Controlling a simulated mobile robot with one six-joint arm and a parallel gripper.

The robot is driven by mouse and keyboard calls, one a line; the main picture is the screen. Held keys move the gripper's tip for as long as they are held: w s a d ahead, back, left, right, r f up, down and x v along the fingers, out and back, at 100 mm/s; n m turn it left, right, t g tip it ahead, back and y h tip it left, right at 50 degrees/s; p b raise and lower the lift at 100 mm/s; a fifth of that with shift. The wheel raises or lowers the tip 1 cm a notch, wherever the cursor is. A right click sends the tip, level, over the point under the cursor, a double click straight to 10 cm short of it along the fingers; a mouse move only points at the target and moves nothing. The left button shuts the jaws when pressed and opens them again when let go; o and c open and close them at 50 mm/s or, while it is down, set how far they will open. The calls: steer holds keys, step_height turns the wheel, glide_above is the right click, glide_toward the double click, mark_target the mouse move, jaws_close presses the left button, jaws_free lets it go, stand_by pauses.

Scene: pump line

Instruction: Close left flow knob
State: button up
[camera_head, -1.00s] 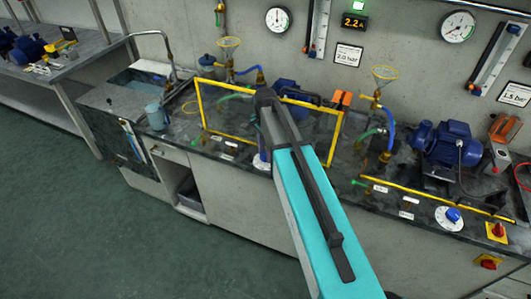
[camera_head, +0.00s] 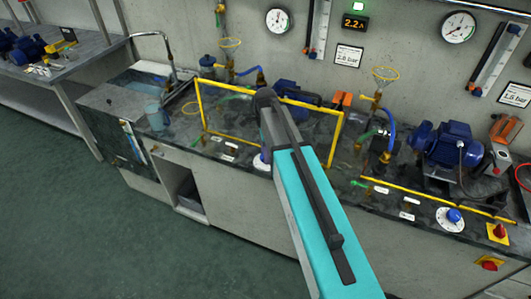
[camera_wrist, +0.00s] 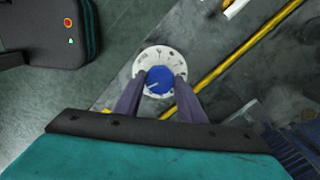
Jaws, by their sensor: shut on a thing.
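The left flow knob is a blue knob (camera_wrist: 160,79) on a round white dial (camera_wrist: 158,55). A pale pointer line shows on the knob's face. My gripper (camera_wrist: 161,77) has one dark finger on each side of the knob and is shut on it. In the head view my turquoise arm hides the gripper and most of this knob; only the edge of its white dial (camera_head: 260,163) shows left of the arm. The second blue flow knob (camera_head: 454,215) sits on its white dial at the right of the bench and is clear of the arm.
A yellow frame (camera_head: 202,106) encloses the left section, close to the arm. At the right are a blue pump (camera_head: 443,145), a yellow bar (camera_head: 420,193) and red switches (camera_head: 500,231). A sink (camera_head: 140,85) lies left. Open floor (camera_head: 100,210) is in front.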

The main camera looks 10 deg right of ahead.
steer(key=o, duration=1)
steer(key=shift+o, duration=0.2)
steer(key=shift+r, duration=0.2)
step_height(320, 180, up, 14)
steer(key=b, duration=0.3)
steer(key=shift+f, duration=0.25)
